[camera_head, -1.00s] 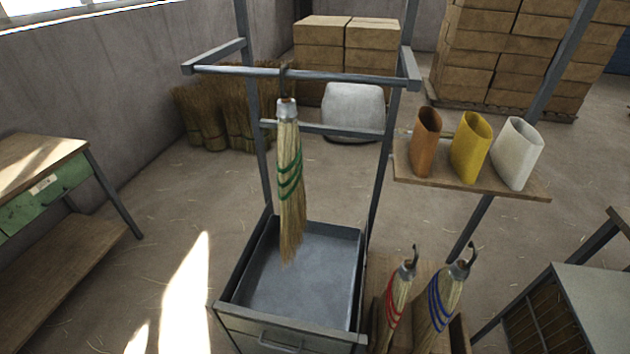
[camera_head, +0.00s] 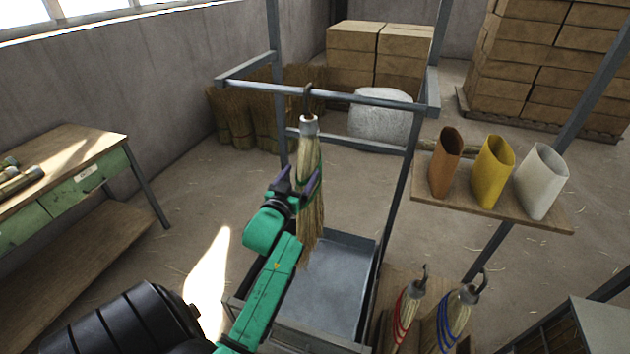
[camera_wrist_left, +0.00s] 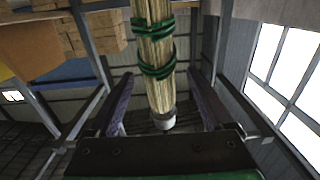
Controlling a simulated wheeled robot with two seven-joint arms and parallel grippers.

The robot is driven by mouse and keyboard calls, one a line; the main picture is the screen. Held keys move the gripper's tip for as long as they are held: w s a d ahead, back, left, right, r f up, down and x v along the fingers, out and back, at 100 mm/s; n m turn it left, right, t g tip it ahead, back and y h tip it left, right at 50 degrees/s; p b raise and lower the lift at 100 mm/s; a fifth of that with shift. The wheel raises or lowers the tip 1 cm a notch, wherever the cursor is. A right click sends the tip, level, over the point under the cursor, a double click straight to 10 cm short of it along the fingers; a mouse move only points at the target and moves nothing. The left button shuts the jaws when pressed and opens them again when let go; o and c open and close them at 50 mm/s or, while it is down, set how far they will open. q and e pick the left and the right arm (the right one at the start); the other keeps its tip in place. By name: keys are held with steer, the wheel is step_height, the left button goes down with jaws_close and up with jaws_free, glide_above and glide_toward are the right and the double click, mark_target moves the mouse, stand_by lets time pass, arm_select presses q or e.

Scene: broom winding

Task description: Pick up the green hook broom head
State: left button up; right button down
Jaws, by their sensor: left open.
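The green hook broom head (camera_head: 311,215) hangs by its hook from the front bar of the grey metal rack, bristles down, over a metal tray. Green bands wrap its straw; they show clearly in the left wrist view (camera_wrist_left: 155,60). My left gripper (camera_head: 299,178) is open at the broom's upper part, with its fingers around the straw. In the left wrist view the fingers (camera_wrist_left: 162,105) stand on either side of the broom, with gaps on both sides. My right gripper is not in view.
The rack bar (camera_head: 370,97) runs above the gripper and the tray (camera_head: 335,285) lies below. Red-banded (camera_head: 402,315) and blue-banded (camera_head: 455,318) broom heads stand at the lower right. A shelf (camera_head: 480,198) carries orange, yellow and white sleeves. A workbench (camera_head: 75,160) stands at the left.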

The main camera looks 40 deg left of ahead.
mark_target(307, 163)
arm_select(q)
steer(key=shift+x, duration=0.75)
steer(key=w, duration=0.1)
steer(key=w+p, duration=0.2)
steer(key=shift+a+r, duration=0.4)
steer(key=shift+w+a+f, duration=0.15)
steer(key=shift+w+a, duration=0.05)
steer(key=shift+w, duration=0.3)
steer(key=shift+w+a+f, duration=0.15)
steer(key=shift+w+f, duration=0.05)
steer(key=shift+w, duration=0.3)
steer(key=shift+w+f, duration=0.15)
jaws_close()
